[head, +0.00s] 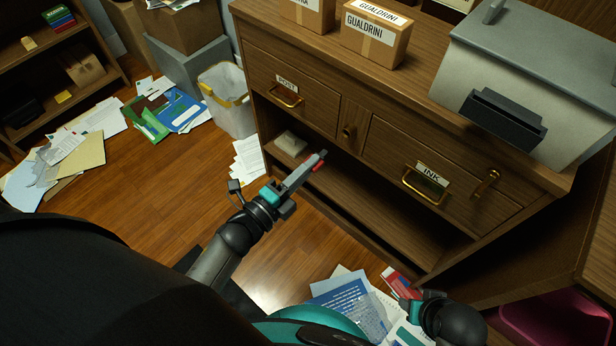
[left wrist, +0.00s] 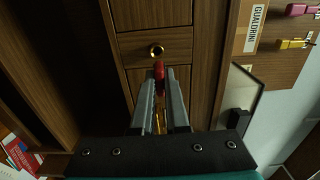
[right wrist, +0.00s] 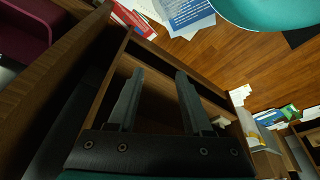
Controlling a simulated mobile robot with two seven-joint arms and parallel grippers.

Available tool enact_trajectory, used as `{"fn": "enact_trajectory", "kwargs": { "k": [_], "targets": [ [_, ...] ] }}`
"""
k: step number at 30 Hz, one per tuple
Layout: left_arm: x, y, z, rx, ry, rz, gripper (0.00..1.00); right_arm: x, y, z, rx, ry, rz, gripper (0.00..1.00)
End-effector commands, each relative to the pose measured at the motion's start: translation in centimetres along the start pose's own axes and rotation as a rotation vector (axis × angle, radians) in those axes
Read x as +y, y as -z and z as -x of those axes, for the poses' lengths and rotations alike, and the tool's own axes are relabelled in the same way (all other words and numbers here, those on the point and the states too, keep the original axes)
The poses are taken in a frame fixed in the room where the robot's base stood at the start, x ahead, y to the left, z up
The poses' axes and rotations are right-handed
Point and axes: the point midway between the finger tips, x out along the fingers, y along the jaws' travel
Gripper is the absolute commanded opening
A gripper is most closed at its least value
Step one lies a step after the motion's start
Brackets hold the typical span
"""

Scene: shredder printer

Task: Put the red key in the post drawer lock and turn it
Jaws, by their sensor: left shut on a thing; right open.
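My left gripper (head: 318,158) is shut on the red key (head: 317,166), in front of the wooden cabinet. In the head view that lock (head: 348,132) is on the narrow panel right of the closed post drawer (head: 290,88). The key's shaft is not clear. My right gripper (right wrist: 157,80) is open and empty, low near the cabinet; its hand shows in the head view (head: 425,305).
The ink drawer (head: 425,172) is closed, with a brass piece (head: 487,182) at its right. Boxes (head: 375,35) and a shredder-like machine (head: 530,85) stand on top. The open shelf (head: 370,205) is mostly empty. Papers (head: 350,300) and a bin (head: 230,100) are on the floor.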

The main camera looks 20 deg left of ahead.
Motion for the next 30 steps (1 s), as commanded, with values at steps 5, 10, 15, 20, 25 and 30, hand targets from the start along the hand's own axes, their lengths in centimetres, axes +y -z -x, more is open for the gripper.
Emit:
{"fn": "enact_trajectory", "kwargs": {
  "k": [5, 10, 15, 20, 25, 30],
  "targets": [
    [0.7, -0.1, 0.0, 0.006, 0.001, -0.001, 0.0, 0.1, 0.2, 0.2, 0.004, -0.001, -0.001, 0.5],
    [0.6, -0.1, 0.0, 0.006, 0.001, -0.002, 0.0, 0.1, 0.2, 0.3, 0.004, -0.001, 0.0, 0.5],
    [0.6, -0.1, 0.1, 0.005, 0.0, -0.002, 0.0, 0.0, 0.1, 0.2, 0.002, -0.001, 0.0, 0.5],
    [0.7, -0.1, -0.9, 0.005, 0.002, -0.002, 0.0, 0.0, 0.3, 0.3, 0.008, -0.001, 0.0, 0.5],
    [0.7, 0.0, -2.5, 0.006, 0.003, -0.001, 0.0, 0.0, 0.7, 0.7, 0.016, -0.001, -0.001, 0.5],
    [0.7, -0.1, -4.1, 0.005, 0.002, -0.002, 0.0, 0.0, 1.1, 1.1, 0.025, -0.001, -0.001, 0.5]
  ]
}}
